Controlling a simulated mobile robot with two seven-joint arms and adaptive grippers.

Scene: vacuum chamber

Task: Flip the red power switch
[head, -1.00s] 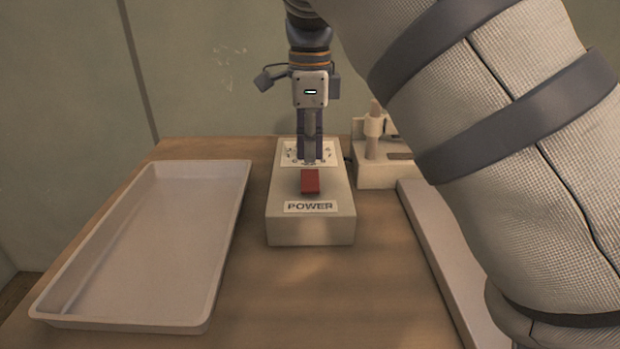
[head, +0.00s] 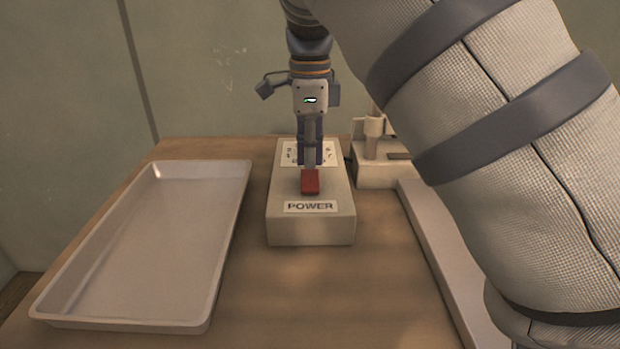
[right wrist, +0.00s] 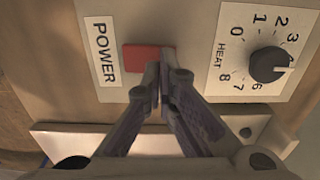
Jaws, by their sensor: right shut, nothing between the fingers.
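The red power switch (head: 310,182) sits on top of a beige control box (head: 284,222), just behind a white POWER label (head: 310,206). My right gripper (head: 311,160) points down over the box, shut and empty, with its fingertips at the far edge of the switch. In the right wrist view the switch (right wrist: 146,57) is partly hidden behind the closed fingertips (right wrist: 160,75). I cannot tell whether the fingertips touch it. A black dial (right wrist: 268,64) on a HEAT scale lies to the right of the fingers there. My left gripper is not in view.
A shallow empty tray (head: 140,250) lies left of the box on the wooden table (head: 270,290). A beige fixture (head: 372,172) stands behind right of the box. A long pale bar (head: 440,260) lies along the right, partly behind my right arm.

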